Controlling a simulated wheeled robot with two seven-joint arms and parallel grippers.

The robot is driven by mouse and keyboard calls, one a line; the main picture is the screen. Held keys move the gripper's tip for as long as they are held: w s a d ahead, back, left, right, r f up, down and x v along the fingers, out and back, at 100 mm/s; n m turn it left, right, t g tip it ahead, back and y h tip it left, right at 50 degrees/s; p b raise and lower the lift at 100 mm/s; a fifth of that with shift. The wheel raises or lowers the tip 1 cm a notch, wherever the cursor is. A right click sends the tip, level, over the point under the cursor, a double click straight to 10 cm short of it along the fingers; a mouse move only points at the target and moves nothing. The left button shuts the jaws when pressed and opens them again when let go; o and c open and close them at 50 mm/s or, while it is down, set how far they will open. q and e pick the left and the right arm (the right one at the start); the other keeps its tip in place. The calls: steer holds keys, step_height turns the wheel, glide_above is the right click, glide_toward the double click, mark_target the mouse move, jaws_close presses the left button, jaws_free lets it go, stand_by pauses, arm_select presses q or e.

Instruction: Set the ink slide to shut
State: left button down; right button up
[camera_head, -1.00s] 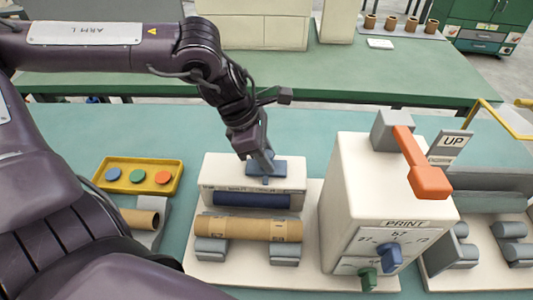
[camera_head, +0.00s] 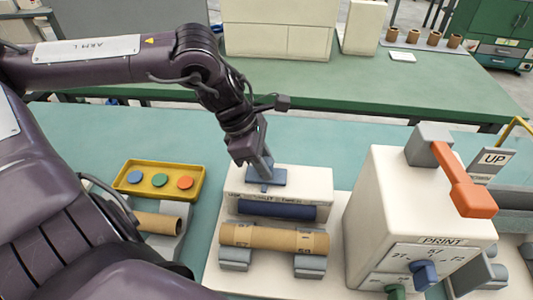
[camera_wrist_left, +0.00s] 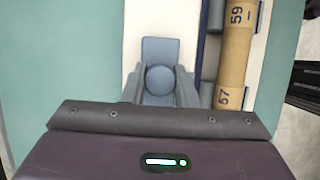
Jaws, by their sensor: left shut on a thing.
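The ink slide (camera_head: 278,177) is a small blue plate on top of the cream ink box (camera_head: 315,181). It sits toward the box's left end in the head view. My left gripper (camera_head: 265,173) points down onto it, shut on its round knob. In the left wrist view the blue-grey plate (camera_wrist_left: 160,48) and knob (camera_wrist_left: 159,79) show between the two fingers of my left gripper (camera_wrist_left: 160,92). The gripper partly covers the slide, and the small lettering on the box is too blurred to read fully. My right gripper is out of view.
A cardboard tube (camera_head: 273,238) lies on grey rests before the box. The cream PRINT unit (camera_head: 385,190) with an orange-ended lever (camera_head: 470,197) stands to the right. A yellow tray (camera_head: 196,194) with coloured discs lies to the left. Clear table (camera_head: 330,125) lies behind.

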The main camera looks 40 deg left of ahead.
mark_target(250, 173)
arm_select(q)
steer(key=c, duration=1.1)
jaws_free()
steer(key=shift+a, duration=0.2)
steer(key=shift+c, duration=0.2)
steer(key=shift+d, duration=0.1)
steer(key=shift+r, duration=0.5)
steer(key=v, duration=0.6)
steer(key=shift+s+a+r, duration=0.25)
steer(key=shift+a+r, duration=0.05)
